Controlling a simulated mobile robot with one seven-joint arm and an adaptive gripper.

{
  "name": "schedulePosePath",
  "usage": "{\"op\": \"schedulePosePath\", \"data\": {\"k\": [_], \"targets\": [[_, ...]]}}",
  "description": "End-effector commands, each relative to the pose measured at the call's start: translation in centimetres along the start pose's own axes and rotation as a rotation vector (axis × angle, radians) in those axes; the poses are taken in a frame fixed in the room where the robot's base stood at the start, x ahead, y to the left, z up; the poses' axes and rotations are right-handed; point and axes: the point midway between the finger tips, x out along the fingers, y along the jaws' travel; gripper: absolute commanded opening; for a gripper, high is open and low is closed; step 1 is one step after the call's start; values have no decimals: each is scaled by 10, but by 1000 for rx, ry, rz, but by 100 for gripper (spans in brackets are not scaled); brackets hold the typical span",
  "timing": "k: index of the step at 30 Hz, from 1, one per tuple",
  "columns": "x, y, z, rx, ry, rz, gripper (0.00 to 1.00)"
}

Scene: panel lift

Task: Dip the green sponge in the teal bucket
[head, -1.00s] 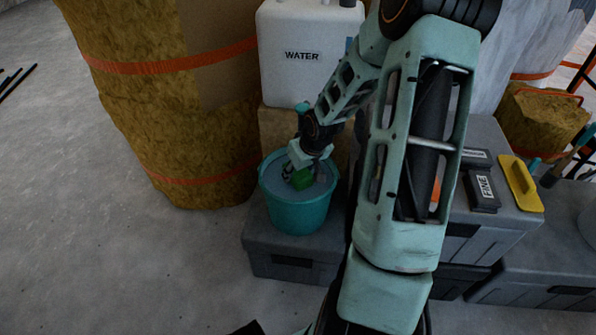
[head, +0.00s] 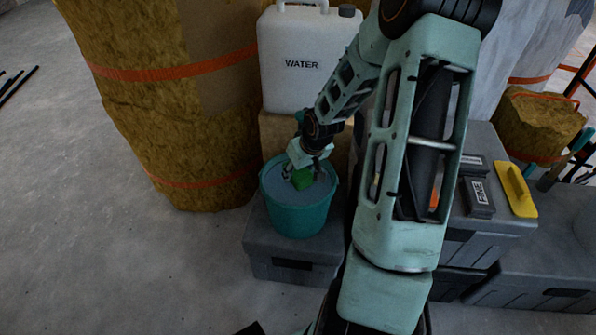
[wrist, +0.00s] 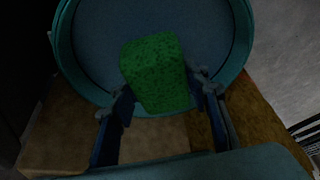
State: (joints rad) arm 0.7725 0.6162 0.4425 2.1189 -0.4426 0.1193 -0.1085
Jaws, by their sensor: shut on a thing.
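The teal bucket (head: 296,217) stands on a grey case and holds greyish-blue liquid; its rim also shows in the wrist view (wrist: 66,40). My gripper (head: 302,176) reaches down into the bucket's mouth from behind. It is shut on the green sponge (head: 302,181). In the wrist view the green sponge (wrist: 155,72) sits between my two fingers (wrist: 160,98), in front of the bucket's liquid. I cannot tell whether the sponge's lower end touches the liquid.
A white water container (head: 305,60) stands behind the bucket on a tan block. Large strapped yellow-brown rolls (head: 170,120) stand at left. A grey case (head: 262,250) is under the bucket. Black blocks (head: 478,195) and a yellow-handled tool (head: 516,190) lie on the case at right.

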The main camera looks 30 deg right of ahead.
Motion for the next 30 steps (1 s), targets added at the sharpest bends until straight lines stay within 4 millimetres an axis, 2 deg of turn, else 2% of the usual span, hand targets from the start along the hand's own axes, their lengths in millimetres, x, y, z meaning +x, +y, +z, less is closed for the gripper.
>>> {"op": "schedulePosePath", "data": {"k": [1, 16, 30], "targets": [[-10, 0, -4, 0, 0, 0, 23], [-55, 0, -23, 0, 0, 0, 23], [-55, 0, -23, 0, 0, 0, 23]]}}
